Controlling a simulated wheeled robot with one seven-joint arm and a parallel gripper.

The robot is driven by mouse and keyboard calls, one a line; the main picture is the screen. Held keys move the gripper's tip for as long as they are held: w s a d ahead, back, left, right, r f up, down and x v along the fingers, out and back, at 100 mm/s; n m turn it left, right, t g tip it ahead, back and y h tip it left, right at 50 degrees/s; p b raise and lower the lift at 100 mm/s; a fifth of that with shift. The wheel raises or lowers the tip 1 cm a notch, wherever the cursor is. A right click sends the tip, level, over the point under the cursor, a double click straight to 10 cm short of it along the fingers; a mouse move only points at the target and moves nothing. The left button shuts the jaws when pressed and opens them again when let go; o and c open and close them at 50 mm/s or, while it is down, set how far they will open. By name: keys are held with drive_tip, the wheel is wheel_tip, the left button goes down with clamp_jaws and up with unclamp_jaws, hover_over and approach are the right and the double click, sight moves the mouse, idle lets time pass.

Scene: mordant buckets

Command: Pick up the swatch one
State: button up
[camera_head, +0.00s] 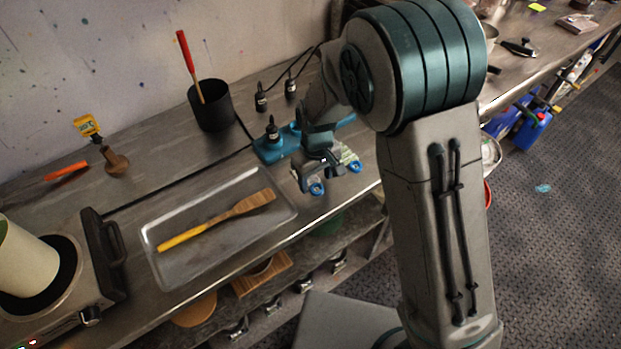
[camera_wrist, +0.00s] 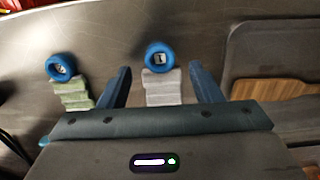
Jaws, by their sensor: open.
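Two folded cloth swatches with blue ring tags lie on the metal bench. In the wrist view, the pale grey swatch (camera_wrist: 163,90) with its blue ring (camera_wrist: 160,57) lies between my open fingers, with a gap on each side. The green swatch (camera_wrist: 76,95) with its ring (camera_wrist: 61,66) lies outside them to the left. The dark marks on the tags are too small to read. In the head view my gripper (camera_head: 315,177) is low at the bench's front edge, partly hiding the grey swatch's ring (camera_head: 316,189); the green swatch (camera_head: 348,158) is to the right.
A metal tray (camera_head: 165,273) with a wooden spatula (camera_head: 225,215) lies to the left. A blue stand (camera_head: 270,148) with a dark bottle (camera_head: 272,130) is just behind my gripper. A black pot (camera_head: 212,108) stands farther back. A hot plate (camera_head: 75,290) is at far left.

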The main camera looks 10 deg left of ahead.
drive_tip(key=shift+f, duration=0.95)
drive_tip(key=shift+s, duration=0.1)
drive_tip(key=c, duration=1)
drive_tip(key=shift+r, duration=0.15)
